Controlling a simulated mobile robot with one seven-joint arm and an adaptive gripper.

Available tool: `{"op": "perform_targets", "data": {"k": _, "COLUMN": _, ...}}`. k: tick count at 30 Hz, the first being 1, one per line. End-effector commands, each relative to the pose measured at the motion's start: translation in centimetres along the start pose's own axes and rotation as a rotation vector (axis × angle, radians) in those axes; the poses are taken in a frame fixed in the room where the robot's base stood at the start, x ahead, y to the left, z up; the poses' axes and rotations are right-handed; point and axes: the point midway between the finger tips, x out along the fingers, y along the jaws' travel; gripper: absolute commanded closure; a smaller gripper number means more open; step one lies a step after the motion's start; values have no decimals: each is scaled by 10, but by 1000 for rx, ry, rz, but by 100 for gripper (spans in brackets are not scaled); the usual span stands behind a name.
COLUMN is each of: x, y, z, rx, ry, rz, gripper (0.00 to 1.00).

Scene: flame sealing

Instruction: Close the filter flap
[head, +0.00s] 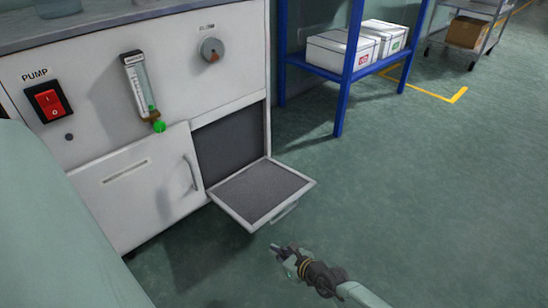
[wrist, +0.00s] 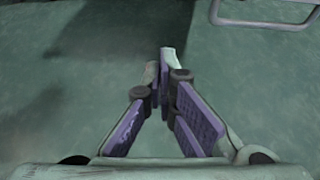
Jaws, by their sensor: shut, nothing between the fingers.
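The filter flap (head: 262,192) hangs open from the lower edge of a dark opening (head: 230,142) in the white machine. It lies about level, with a grey mesh inner face and a light frame. Its bar handle (head: 284,212) is at the outer edge. My gripper (head: 276,250) is shut and empty, low over the floor, in front of the flap and apart from it. In the wrist view the fingertips (wrist: 159,68) are together, and the flap's handle (wrist: 262,22) shows at the top right.
A closed white door (head: 140,185) with a handle is left of the opening. A red pump switch (head: 48,102), flow tube (head: 141,85) and knob (head: 211,50) are above. A blue rack (head: 346,78) with white boxes stands behind right. The floor on the right is clear.

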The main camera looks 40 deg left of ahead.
Motion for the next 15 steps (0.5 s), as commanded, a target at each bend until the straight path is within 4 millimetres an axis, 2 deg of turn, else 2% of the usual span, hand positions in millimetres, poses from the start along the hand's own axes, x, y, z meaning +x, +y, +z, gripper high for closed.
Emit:
{"op": "perform_targets", "data": {"k": 3, "x": 29, "y": 2, "z": -1, "rx": 3, "ry": -2, "rz": 4, "gripper": 100}}
{"op": "perform_targets", "data": {"k": 10, "x": 78, "y": 2, "z": -2, "rx": 3, "ry": -2, "rz": 3, "gripper": 100}}
{"op": "perform_targets", "data": {"k": 11, "x": 79, "y": 2, "z": 2, "rx": 2, "ry": -4, "rz": 2, "gripper": 100}}
{"op": "perform_targets", "data": {"k": 12, "x": 72, "y": 0, "z": 14, "rx": 4, "ry": -6, "rz": 0, "gripper": 100}}
{"op": "perform_targets", "data": {"k": 15, "x": 67, "y": 0, "z": 26, "rx": 2, "ry": -5, "rz": -1, "gripper": 100}}
